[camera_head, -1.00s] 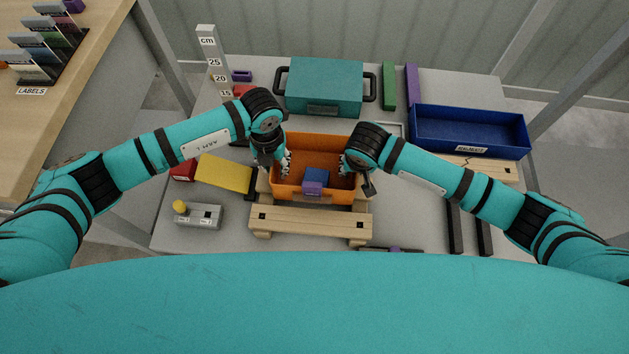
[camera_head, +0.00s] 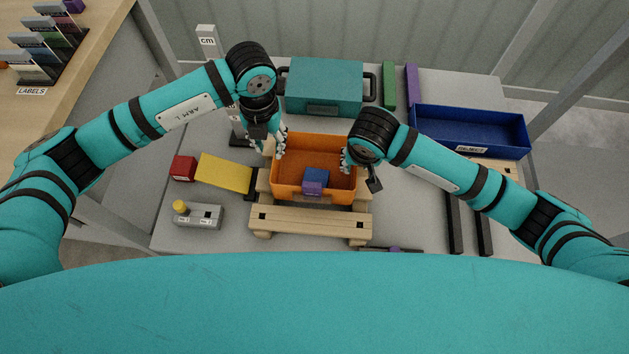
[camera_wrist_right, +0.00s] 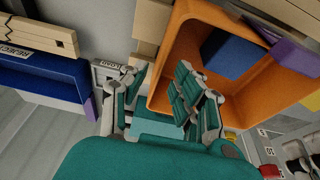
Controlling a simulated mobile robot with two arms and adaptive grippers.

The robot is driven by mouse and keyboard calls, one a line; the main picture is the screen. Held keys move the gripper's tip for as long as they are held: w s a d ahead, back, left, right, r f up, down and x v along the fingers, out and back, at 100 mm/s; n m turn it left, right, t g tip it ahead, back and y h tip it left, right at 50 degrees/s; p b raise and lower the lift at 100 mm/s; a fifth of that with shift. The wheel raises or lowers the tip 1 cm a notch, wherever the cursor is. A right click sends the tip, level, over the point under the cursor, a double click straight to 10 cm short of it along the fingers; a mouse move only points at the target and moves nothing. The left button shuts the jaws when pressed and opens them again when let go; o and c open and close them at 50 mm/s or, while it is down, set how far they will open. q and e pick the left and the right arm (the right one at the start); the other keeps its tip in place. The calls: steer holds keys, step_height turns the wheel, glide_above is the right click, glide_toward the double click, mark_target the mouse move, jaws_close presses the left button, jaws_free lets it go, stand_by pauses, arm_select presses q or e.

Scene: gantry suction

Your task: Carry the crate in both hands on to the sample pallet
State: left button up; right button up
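The orange crate (camera_head: 315,194) sits on a wooden pallet (camera_head: 310,224); no label naming that pallet is readable. My right gripper (camera_head: 346,158) is at the crate's right wall. In the right wrist view its fingers (camera_wrist_right: 155,98) are spread, one set over the crate's inside (camera_wrist_right: 180,55) and the other outside, with the wall's edge between; firm contact does not show.
A teal case (camera_head: 323,85) stands behind the crate. A blue reject bin (camera_head: 468,130) is at the back right. A yellow wedge (camera_head: 224,173), a red block (camera_head: 183,168) and a button box (camera_head: 198,215) lie left. A height scale (camera_head: 207,42) stands behind my left arm.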

steer(key=v, duration=0.5)
steer(key=shift+s+r, duration=0.1)
steer(key=shift+r, duration=0.1)
arm_select(q)
steer(key=o, duration=1)
step_height(320, 180, up, 7)
steer(key=p, duration=0.4)
arm_select(e)
step_height(320, 180, up, 4)
steer(key=shift+r, duration=0.25)
